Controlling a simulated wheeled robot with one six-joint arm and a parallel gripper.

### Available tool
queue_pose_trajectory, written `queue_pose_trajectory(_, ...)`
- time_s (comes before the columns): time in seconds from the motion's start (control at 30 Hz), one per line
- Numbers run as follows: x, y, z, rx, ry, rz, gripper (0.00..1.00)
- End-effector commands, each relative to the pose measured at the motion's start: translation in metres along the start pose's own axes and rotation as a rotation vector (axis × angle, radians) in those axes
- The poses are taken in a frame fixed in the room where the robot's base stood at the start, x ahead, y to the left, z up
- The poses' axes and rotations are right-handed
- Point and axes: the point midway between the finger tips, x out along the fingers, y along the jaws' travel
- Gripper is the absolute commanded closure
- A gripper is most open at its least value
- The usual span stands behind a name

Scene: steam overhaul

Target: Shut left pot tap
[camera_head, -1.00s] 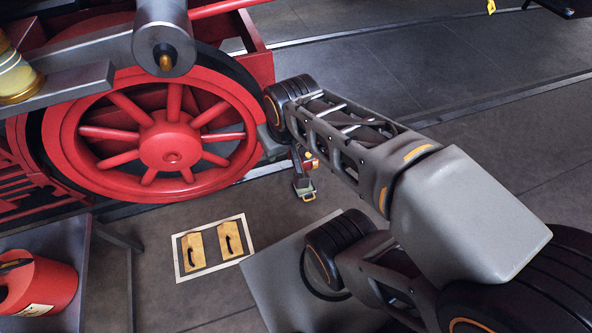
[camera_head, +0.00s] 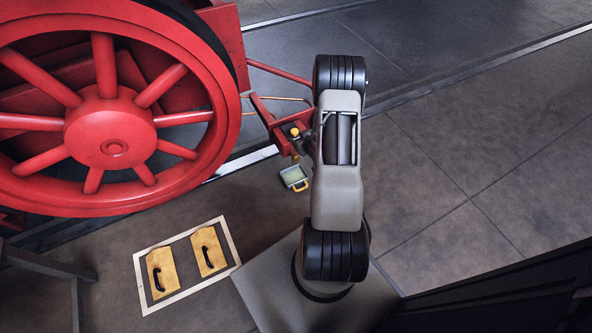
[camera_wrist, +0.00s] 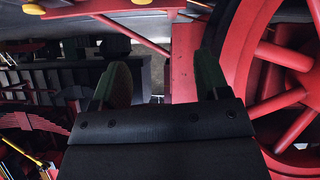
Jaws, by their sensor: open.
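A red bracket (camera_head: 285,122) with brass-yellow knobs (camera_head: 295,132) stands just left of my arm in the head view. I cannot tell whether these fittings include the left pot tap. In the wrist view, yellow knob-like parts (camera_wrist: 34,9) show at the upper left edge, with another (camera_wrist: 141,2) at the top. My gripper (camera_wrist: 159,82) shows in the wrist view with its two green-faced fingers wide apart and nothing between them. My gripper is not visible in the head view.
A large red spoked wheel (camera_head: 110,125) fills the head view's left; its rim is close by the right finger in the wrist view. A small tray (camera_head: 294,176) with a yellow handle sits below the bracket. A framed plate with two yellow pads (camera_head: 210,251) lies on the floor.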

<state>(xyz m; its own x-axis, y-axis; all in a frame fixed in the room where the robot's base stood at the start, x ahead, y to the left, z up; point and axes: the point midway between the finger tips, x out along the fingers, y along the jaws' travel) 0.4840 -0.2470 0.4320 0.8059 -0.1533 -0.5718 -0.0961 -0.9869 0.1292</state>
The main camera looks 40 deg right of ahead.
Motion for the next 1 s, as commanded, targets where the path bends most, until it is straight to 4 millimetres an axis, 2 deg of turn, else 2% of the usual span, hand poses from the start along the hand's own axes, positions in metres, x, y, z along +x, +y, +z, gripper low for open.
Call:
queue_pose_trajectory(0.03,0.021,-0.002,0.048,0.025,0.026,-0.006,0.31)
queue_pose_trajectory(0.1,0.032,-0.003,0.082,0.05,0.075,-0.014,0.31)
queue_pose_trajectory(0.2,0.042,-0.006,0.119,0.083,0.133,-0.023,0.31)
queue_pose_trajectory(0.3,0.046,-0.01,0.144,0.108,0.175,-0.026,0.31)
queue_pose_trajectory(0.43,0.051,-0.013,0.16,0.126,0.208,-0.029,0.31)
queue_pose_trajectory(0.57,0.064,-0.014,0.162,0.13,0.221,-0.03,0.31)
queue_pose_trajectory(1.0,0.144,-0.016,0.145,0.13,0.221,-0.03,0.31)
